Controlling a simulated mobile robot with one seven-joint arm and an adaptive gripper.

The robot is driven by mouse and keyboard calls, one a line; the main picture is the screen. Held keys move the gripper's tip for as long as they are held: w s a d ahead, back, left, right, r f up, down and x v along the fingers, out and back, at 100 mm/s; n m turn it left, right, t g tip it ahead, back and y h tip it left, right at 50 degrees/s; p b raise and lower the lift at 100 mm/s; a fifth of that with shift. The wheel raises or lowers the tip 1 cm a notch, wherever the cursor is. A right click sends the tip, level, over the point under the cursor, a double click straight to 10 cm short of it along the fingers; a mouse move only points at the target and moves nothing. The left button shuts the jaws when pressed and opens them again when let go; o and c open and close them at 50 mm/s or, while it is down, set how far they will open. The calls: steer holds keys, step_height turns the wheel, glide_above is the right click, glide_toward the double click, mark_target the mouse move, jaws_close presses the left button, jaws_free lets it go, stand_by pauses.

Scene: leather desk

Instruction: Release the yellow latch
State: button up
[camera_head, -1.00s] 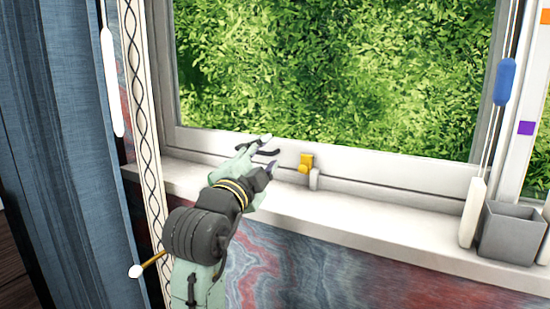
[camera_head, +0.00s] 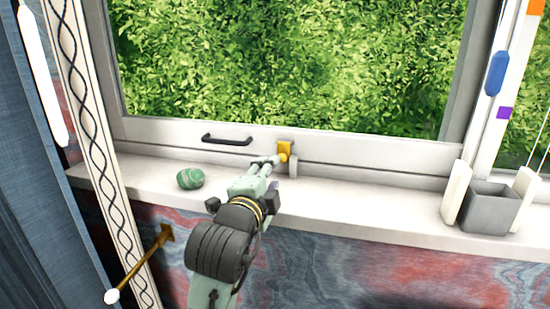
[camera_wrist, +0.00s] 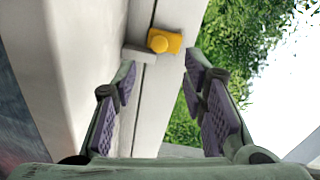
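The yellow latch (camera_head: 285,148) with its round knob sits on the lower window frame, above a small grey block (camera_head: 293,167). My gripper (camera_head: 270,161) is just left of and in front of the latch, pointing at it. In the wrist view the latch (camera_wrist: 166,41) lies ahead of my open gripper (camera_wrist: 158,65), in line with the gap between the two purple-padded fingers. Nothing is between the fingers. The grey block (camera_wrist: 138,54) shows beside the latch, near the left fingertip. I cannot tell whether that finger touches it.
A black handle (camera_head: 227,140) is on the window frame left of the latch. A green striped stone (camera_head: 190,179) lies on the white sill (camera_head: 340,205). A grey box (camera_head: 487,212) stands at the sill's right. The sill between gripper and box is clear.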

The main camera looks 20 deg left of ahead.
mark_target(282, 154)
steer(key=w, duration=0.3)
steer(key=w+p, duration=0.1)
steer(key=w, duration=0.4)
steer(key=shift+w+f+p, duration=0.35)
steer(key=shift+c, duration=0.5)
steer(key=shift+r, duration=0.1)
jaws_close()
